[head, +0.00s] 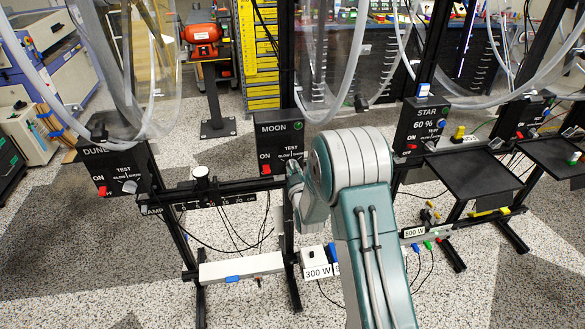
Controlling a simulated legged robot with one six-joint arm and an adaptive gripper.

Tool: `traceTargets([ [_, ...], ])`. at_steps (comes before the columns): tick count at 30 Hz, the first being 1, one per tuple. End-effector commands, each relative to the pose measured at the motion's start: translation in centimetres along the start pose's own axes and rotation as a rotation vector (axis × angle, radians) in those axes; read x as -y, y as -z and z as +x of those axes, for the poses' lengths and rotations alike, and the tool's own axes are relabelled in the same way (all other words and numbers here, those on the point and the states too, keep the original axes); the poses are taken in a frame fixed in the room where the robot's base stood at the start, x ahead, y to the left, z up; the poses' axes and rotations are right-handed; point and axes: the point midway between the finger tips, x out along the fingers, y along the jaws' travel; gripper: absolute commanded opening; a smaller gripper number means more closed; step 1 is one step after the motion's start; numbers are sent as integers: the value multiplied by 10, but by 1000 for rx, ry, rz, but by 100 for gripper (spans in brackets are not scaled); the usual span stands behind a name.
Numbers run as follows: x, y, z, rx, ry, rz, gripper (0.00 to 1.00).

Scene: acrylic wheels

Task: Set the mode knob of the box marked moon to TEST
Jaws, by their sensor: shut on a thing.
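The box marked MOON (272,142) is a black panel at the middle of the head view. It has a green button (298,126) at its upper right and a red ON switch (266,169) at its lower left. The word TEST shows at its lower right, above the place of the mode knob. My gripper (293,167) is at that place, mostly covered by my own grey-green wrist, and is shut on the knob. The knob itself and its pointer are hidden, so I cannot tell its setting.
A similar DUNE box (112,168) stands to the left, with a grey knob (130,187). A STAR box (420,125) stands to the right. Clear acrylic wheels rise above the boxes. A black rail (225,186), a black shelf (465,175) and hanging cables lie close by.

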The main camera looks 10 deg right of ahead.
Motion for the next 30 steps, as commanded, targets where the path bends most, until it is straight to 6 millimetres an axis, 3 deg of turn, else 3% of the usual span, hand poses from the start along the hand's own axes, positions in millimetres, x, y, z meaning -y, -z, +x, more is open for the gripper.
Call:
traceTargets([
  [4,4,-3,-1,9,8,101,0],
  [14,4,-4,-1,10,8,132,0],
  [21,4,-4,-2,12,8,352,0],
  [22,4,-4,-2,12,8,360,24],
  [24,4,-4,-2,11,7,356,55],
  [25,4,-4,-1,10,7,355,63],
  [30,2,-2,-1,6,4,354,63],
])
